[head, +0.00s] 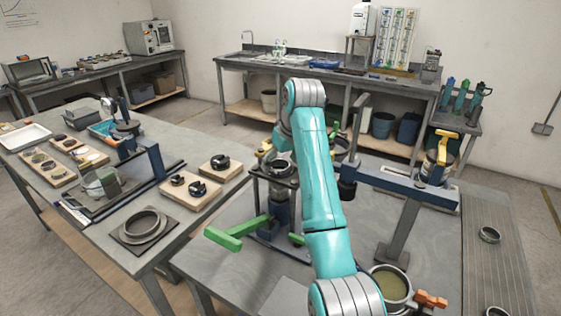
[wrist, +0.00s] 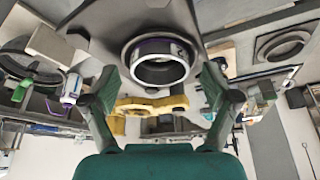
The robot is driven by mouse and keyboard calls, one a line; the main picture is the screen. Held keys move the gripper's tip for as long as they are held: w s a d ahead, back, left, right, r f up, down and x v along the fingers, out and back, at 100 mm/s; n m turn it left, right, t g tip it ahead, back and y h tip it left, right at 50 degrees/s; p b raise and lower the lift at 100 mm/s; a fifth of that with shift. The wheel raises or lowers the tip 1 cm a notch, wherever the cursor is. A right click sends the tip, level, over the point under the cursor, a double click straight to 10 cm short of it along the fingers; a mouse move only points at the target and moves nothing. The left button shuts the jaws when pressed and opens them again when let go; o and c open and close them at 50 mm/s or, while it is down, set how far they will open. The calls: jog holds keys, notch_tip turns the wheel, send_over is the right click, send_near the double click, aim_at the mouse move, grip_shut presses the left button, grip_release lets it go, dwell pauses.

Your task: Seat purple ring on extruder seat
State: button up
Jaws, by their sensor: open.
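In the wrist view a round metal ring with a purple edge (wrist: 160,61) lies between and just beyond the fingertips of my gripper (wrist: 160,78). My gripper is open, with a finger apart from the ring on each side. The ring is at a grey plate (wrist: 118,22); I cannot tell whether it is seated there or above it. In the head view a device with a dark round top (head: 280,168) and a green lever (head: 238,236) stands left of my arm; I cannot tell whether it is the extruder. My gripper and the purple ring are hidden or indistinct in the head view.
A yellow handle (wrist: 150,103) lies close below the ring in the wrist view. A blue beam (head: 405,187) extends right of my arm. A pot (head: 392,284) stands near the front. The left table (head: 95,208) holds rings on boards.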

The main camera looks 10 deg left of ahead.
notch_tip(320, 180, up, 10)
dwell(0.6)
dwell(0.4)
